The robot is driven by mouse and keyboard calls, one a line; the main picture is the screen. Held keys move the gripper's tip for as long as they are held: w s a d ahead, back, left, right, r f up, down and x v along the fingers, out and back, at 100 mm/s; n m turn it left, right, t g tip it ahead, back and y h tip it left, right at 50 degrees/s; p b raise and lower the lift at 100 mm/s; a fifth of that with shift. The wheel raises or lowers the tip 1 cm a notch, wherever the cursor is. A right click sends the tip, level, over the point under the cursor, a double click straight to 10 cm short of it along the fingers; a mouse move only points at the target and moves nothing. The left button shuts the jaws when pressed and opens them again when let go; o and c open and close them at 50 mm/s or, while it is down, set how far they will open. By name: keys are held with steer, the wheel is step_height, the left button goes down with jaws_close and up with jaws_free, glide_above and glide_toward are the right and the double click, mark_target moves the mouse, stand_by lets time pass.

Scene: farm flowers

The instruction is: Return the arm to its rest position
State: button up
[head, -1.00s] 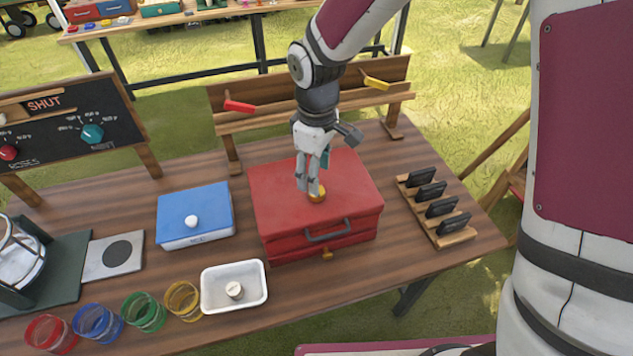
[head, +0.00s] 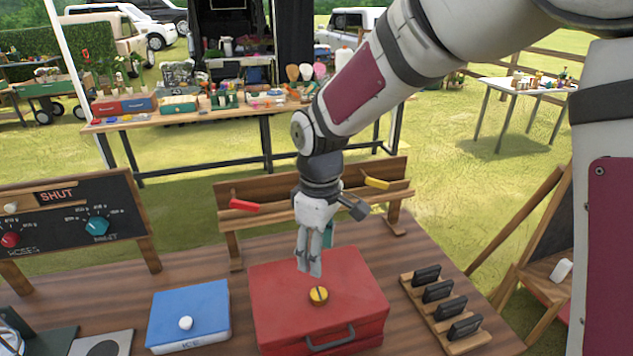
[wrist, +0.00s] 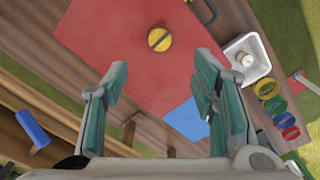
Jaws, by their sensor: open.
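My gripper (head: 312,262) hangs fingers-down above the red box in the head view. In the wrist view my gripper (wrist: 162,85) has its two teal-lined fingers spread apart with nothing between them. The red box (head: 280,290) has its lid closed and a dark handle on its front. A round yellow knob (head: 318,295) with a dark slot sits on the lid, apart from the fingertips. The knob (wrist: 159,39) and the red box (wrist: 110,40) also show in the wrist view.
A blue box (head: 205,310) with a white knob stands to the left. A rack of dark blocks (head: 445,312) stands to the right. A wooden rail (head: 285,218) with red and yellow levers and a board reading SHUT (head: 75,225) stand behind. Above the table is open air.

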steer(key=s+d+r+m+t, duration=0.3)
steer(key=s+d+r+m, duration=0.4)
steer(key=d+r, duration=0.5)
steer(key=s+d+r+m+t, duration=0.2)
steer(key=s+d+m, duration=0.3)
steer(key=s, duration=0.7)
steer(key=shift+d+r+t, duration=0.3)
steer(key=shift+d+r, duration=0.3)
steer(key=shift+r, duration=0.25)
